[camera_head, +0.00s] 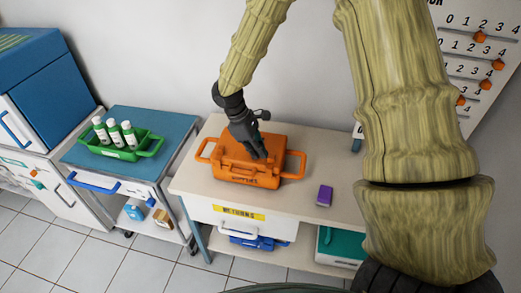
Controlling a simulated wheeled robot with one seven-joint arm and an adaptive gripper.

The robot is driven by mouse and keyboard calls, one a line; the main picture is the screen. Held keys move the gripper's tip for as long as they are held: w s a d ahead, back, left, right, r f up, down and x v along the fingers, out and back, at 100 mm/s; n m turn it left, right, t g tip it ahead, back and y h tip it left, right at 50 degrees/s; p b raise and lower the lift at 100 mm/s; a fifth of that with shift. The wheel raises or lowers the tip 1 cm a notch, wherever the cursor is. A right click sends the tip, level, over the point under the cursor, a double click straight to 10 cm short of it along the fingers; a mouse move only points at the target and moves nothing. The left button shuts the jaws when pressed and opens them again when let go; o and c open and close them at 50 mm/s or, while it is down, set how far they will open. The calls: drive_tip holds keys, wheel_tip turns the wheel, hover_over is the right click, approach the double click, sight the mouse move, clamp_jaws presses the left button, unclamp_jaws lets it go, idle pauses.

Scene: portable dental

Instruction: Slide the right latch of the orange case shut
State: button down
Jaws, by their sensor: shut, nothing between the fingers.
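The orange case (233,168) sits on the beige top of a cabinet in the middle of the picture. Its lid looks closed, with a handle loop at each side and dark lettering along the front. My gripper (259,156) is shut and empty, reaching down over the right part of the lid. The fingertips are at or just above the case; I cannot tell whether they touch it. The right latch cannot be made out, and the gripper hides part of the lid on that side.
A blue-topped cart (185,126) at left carries a green tray (150,151) with white bottles. The cabinet top is clear in front of the case. A wall panel with orange sliders (480,37) hangs at right.

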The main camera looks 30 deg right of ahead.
sight(249, 157)
drive_tip(key=shift+w+a, duration=0.4)
drive_tip(key=shift+w+a+p, duration=0.75)
drive_tip(key=shift+w+a, duration=0.35)
drive_tip(key=shift+w, duration=0.05)
drive_tip(key=b+v, duration=0.3)
drive_tip(key=v, duration=0.6)
drive_tip(key=shift+r, duration=0.45)
